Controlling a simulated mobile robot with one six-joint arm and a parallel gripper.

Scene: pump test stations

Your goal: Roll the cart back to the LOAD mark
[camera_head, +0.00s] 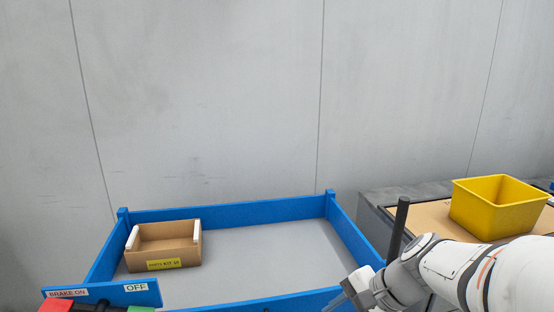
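The cart (256,211) is a blue-rimmed tray with a grey deck, seen from above in the lower middle. A blue plate (105,290) at its near left corner carries the labels BRAKE ON and OFF. A red part (57,305) shows under BRAKE ON and a green part under OFF, both cut by the bottom edge. My gripper (352,290) is at the cart's near right corner, at the end of my white arm. Its fingers are small and partly hidden, so I cannot tell whether they touch the cart. No LOAD mark is in view.
An open cardboard box (165,250) with a yellow label sits on the cart's left side. A yellow bin (497,207) stands on a bench (405,207) at right. A dark upright post (398,228) stands by the cart's right side. A grey panelled wall (210,100) closes the back.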

